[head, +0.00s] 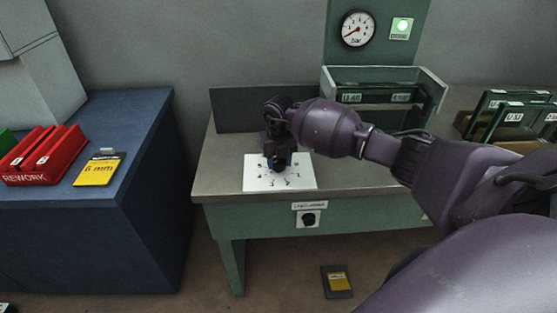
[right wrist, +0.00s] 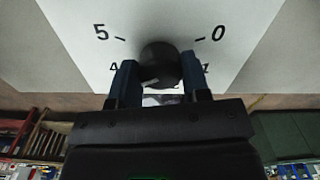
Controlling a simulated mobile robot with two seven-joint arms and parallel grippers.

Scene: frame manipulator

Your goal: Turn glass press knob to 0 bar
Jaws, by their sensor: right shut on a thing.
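The glass press knob (right wrist: 158,62) is black and round. It stands on a white dial plate (head: 251,179) on the bench. In the right wrist view, 5 and 0 show at its upper left and upper right, with 4 and 1 partly hidden lower down. My right gripper (right wrist: 160,80) is shut on the knob, one blue finger on each side. In the head view this gripper (head: 278,166) points down and hides most of the knob. A faint light mark shows low on the knob; its exact reading is unclear. The round pressure gauge (head: 357,29) has a red needle pointing lower left. My left gripper is not in view.
A small black knob (head: 308,219) sits on the bench front. An open green box (head: 430,92) with framed panes stands behind, and more frames (head: 505,105) stand at right. A blue cabinet (head: 135,150) at left holds red rework bins (head: 45,160) and a yellow 6 mm card (head: 97,171).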

